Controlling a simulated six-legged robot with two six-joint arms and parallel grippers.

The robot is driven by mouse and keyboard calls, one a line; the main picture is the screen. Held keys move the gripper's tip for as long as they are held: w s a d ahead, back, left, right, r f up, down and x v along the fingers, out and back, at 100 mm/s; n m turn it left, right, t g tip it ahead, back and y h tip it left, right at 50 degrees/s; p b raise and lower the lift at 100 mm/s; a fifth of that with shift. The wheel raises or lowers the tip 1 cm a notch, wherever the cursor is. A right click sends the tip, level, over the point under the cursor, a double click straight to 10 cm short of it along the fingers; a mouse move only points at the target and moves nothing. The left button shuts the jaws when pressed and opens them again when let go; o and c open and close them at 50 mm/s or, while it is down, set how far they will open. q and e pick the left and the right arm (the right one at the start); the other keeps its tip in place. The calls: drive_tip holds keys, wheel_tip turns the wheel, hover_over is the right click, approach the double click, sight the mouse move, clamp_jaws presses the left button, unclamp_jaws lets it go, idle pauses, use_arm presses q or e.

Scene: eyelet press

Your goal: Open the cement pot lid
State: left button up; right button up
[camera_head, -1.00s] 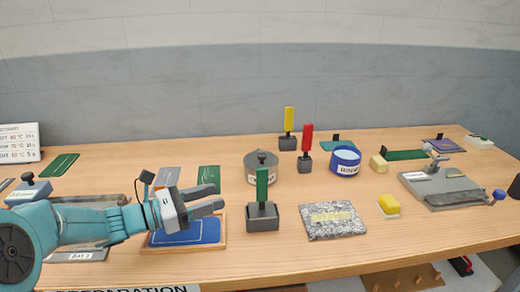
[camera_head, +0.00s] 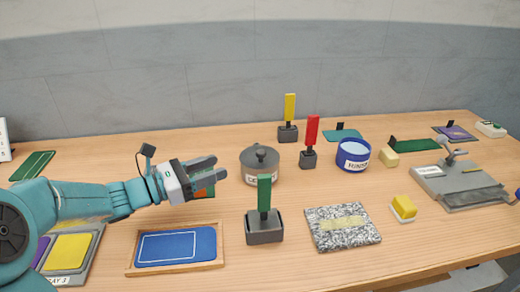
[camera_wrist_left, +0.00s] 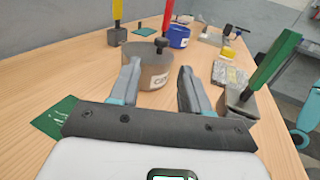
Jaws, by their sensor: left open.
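The cement pot (camera_head: 261,174) is a grey round pot with a label beginning "CE". My right gripper is not in view.
A green-handled tool in a grey block (camera_head: 264,226) stands in front of the pot. Red (camera_head: 310,142) and yellow (camera_head: 289,118) handled ones stand behind and right. A blue rinse bowl (camera_head: 352,154) is farther right. A blue mat in a wooden tray (camera_head: 177,248) lies front left.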

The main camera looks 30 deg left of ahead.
sight(261, 152)
use_arm(q)
drive_tip(key=x, duration=1.3)
drive_tip(key=shift+d, duration=0.25)
drive_tip(key=shift+c, duration=0.3)
